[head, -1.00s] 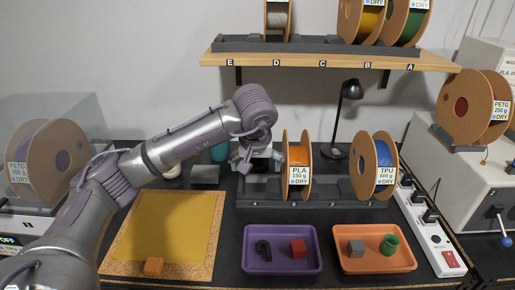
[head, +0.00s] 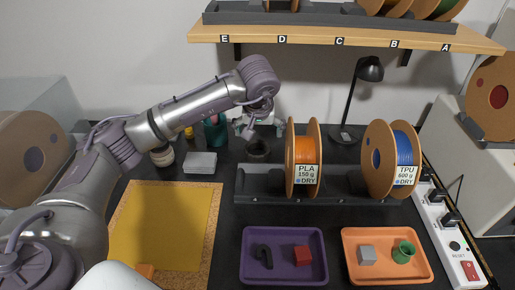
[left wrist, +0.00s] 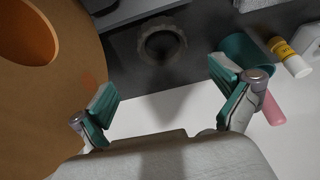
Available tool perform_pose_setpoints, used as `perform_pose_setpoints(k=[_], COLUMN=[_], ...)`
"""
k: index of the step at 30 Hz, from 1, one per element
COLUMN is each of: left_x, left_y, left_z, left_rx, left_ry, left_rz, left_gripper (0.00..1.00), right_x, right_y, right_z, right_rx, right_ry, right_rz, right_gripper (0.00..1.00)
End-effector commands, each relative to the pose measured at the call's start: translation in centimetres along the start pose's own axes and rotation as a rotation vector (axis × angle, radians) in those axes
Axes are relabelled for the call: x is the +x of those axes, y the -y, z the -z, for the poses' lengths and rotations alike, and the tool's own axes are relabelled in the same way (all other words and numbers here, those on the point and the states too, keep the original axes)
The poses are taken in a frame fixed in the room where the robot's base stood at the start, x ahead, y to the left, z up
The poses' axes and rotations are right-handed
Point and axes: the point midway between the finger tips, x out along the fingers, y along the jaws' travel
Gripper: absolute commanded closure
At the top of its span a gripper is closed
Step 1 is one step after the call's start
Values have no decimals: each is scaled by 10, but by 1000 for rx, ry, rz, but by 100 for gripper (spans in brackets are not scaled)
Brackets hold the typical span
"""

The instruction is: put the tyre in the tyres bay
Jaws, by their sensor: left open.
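A dark ring, which looks like the tyre (head: 258,150), lies on the black bench behind the spool rack, left of the orange spool. It also shows in the left wrist view (left wrist: 162,43), lying flat, its hole facing up. My left gripper (head: 254,124) is above the tyre in the head view. In the left wrist view my left gripper (left wrist: 164,92) is open and empty, its teal-padded fingers apart, with the tyre beyond the gap between them. I cannot make out which place is the tyres bay. My right gripper is not in view.
The orange PLA spool (head: 304,160) stands close beside the gripper and fills the left of the wrist view. A teal cup (head: 215,134) stands to the left. The shelf (head: 340,38) hangs above. Purple tray (head: 284,278) and orange tray (head: 386,273) hold small parts in front.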

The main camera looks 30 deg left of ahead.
Motion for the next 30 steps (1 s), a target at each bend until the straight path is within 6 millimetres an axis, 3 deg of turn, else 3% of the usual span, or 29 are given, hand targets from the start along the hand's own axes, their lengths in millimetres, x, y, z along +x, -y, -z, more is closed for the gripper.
perform_pose_setpoints(k=[6,14,21,30], left_x=[38,57,92,100], left_y=[0,2,4,4], left_z=[0,-1,-2,-2], left_rx=[-1,0,-1,0], left_ry=[3,4,2,-1], left_rz=[1,1,0,-1], left_gripper=[0,0,0,0], right_x=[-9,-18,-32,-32], right_y=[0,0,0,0], right_z=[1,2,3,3], right_rx=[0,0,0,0], right_ry=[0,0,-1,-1], right_rz=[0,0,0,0], right_gripper=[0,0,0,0])
